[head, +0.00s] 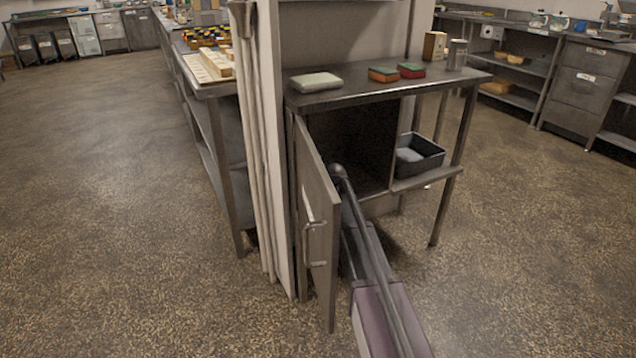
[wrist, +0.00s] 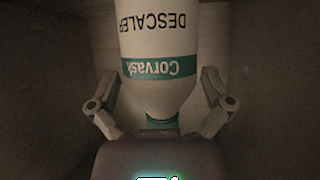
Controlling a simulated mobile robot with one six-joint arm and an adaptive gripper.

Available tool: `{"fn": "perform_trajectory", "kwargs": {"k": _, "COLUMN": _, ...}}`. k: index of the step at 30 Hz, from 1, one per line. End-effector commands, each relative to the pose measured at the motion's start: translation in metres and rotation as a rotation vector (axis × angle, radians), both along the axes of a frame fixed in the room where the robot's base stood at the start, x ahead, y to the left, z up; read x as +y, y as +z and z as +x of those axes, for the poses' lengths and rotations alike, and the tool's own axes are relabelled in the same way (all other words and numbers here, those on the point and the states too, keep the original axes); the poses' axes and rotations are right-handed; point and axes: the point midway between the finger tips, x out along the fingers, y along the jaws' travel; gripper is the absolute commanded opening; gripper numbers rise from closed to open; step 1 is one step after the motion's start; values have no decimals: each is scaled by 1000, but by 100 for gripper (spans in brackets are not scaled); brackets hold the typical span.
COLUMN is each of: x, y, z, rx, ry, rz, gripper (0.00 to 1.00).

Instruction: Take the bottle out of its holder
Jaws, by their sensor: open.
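The bottle (wrist: 160,88) is white with a teal band, and its "DESCALER" and "Corvash" lettering appears upside down in the wrist view. It narrows towards a teal part at the lower end in that picture. My gripper (wrist: 159,77) is open, with one finger on each side of the bottle's lower part. I see gaps between the fingers and the bottle. No holder can be made out; the bottle's far end is cut off by the frame. In the head view, the bottle and my gripper are hidden inside the cupboard (head: 355,135).
The cupboard door (head: 317,240) stands open left of my arm. Dark cupboard walls flank the gripper. Above is a steel worktop (head: 345,92) with sponges (head: 384,74) and a metal can (head: 457,54). A black bin (head: 419,158) sits on the shelf to the right.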

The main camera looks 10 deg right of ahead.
Motion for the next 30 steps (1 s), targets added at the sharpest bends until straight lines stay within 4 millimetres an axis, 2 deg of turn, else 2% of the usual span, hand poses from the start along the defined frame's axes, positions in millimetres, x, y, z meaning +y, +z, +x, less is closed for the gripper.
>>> {"fn": "perform_trajectory", "kwargs": {"k": 1, "x": 1, "y": -6, "z": 8, "rx": 0, "ry": 0, "rz": 0, "gripper": 100}}
{"fn": "perform_trajectory", "kwargs": {"k": 6, "x": 2, "y": -10, "z": 16, "rx": 0, "ry": 0, "rz": 0, "gripper": 100}}
{"fn": "perform_trajectory", "kwargs": {"k": 23, "x": 3, "y": -9, "z": 16, "rx": 0, "ry": 1, "rz": 0, "gripper": 100}}
{"fn": "perform_trajectory", "kwargs": {"k": 26, "x": 3, "y": -9, "z": 16, "rx": 0, "ry": 1, "rz": 0, "gripper": 76}}
{"fn": "perform_trajectory", "kwargs": {"k": 30, "x": 4, "y": -9, "z": 16, "rx": 0, "ry": 1, "rz": 0, "gripper": 35}}
